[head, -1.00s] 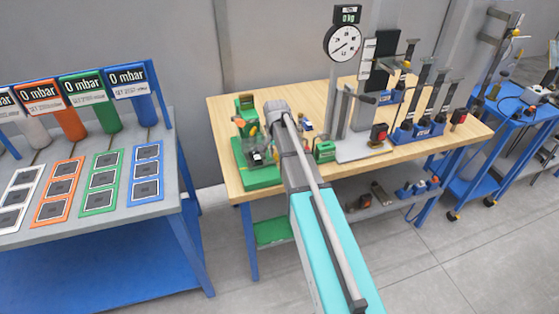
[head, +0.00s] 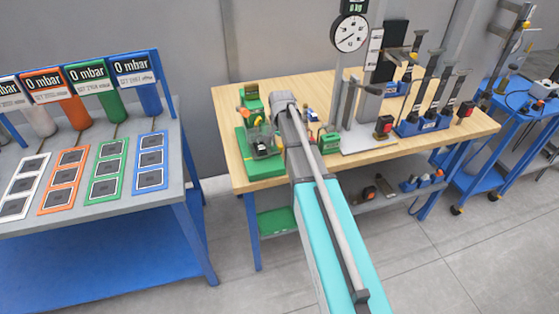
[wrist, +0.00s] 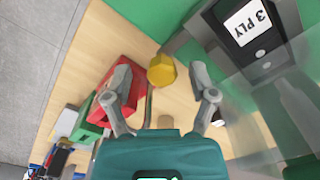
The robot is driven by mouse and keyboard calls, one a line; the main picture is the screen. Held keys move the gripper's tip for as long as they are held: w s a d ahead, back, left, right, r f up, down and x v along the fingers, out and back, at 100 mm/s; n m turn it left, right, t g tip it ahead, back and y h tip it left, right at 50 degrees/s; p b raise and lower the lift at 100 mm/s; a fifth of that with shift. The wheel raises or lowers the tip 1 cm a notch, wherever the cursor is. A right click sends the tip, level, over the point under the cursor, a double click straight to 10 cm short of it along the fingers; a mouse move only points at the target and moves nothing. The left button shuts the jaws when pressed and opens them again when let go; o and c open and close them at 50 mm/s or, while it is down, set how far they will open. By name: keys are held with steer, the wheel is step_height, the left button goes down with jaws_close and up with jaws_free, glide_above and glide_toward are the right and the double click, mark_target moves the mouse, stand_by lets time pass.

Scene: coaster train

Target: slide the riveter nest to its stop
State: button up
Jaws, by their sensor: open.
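The riveter appears to be the green machine (head: 262,168) at the left end of the wooden table in the head view. My arm ends just right of it, and my gripper is hidden there. In the wrist view my gripper (wrist: 160,97) is open, its two fingers apart with nothing clasped. A yellow faceted knob (wrist: 161,70) sits just beyond the fingertips, roughly midway between them. A dark grey block labelled "3 PLY" (wrist: 250,28) lies at upper right, partly behind a clear panel (wrist: 270,100). I cannot tell for certain which part is the nest.
A red block (wrist: 118,75) lies close behind the left finger, with a green block (wrist: 92,118) beside it. Several fixtures, a dial stand (head: 351,33) and a grey plate stand farther right on the wooden table (head: 320,85). A blue-framed bench (head: 95,215) stands left, across a gap.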

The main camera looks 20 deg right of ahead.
steer(key=s, duration=0.6)
steer(key=shift+s, duration=0.35)
steer(key=shift+w+r+p, duration=0.1)
steer(key=shift+r+p, duration=0.4)
step_height(320, 180, up, 13)
steer(key=p, duration=1.3)
steer(key=s+a+f+n+b, duration=0.3)
steer(key=s+n, duration=0.1)
steer(key=s, duration=0.3)
steer(key=s+a+f+n+b, duration=0.4)
steer(key=s+n, duration=0.1)
steer(key=s, duration=0.3)
steer(key=shift+a, duration=0.3)
steer(key=w+d+r+m+p, duration=0.2)
steer(key=w+m, duration=0.1)
steer(key=w, duration=0.4)
steer(key=w+d+r+m+p, duration=0.2)
steer(key=w+d+m, duration=0.1)
steer(key=w, duration=0.3)
steer(key=w+d+r+m+p, duration=0.2)
steer(key=w+m, duration=0.1)
steer(key=w, duration=0.4)
steer(key=shift+w+d+r+p, duration=0.3)
steer(key=shift+w+r+p, duration=0.05)
steer(key=shift+r+p, duration=0.05)
steer(key=shift+f, duration=0.2)
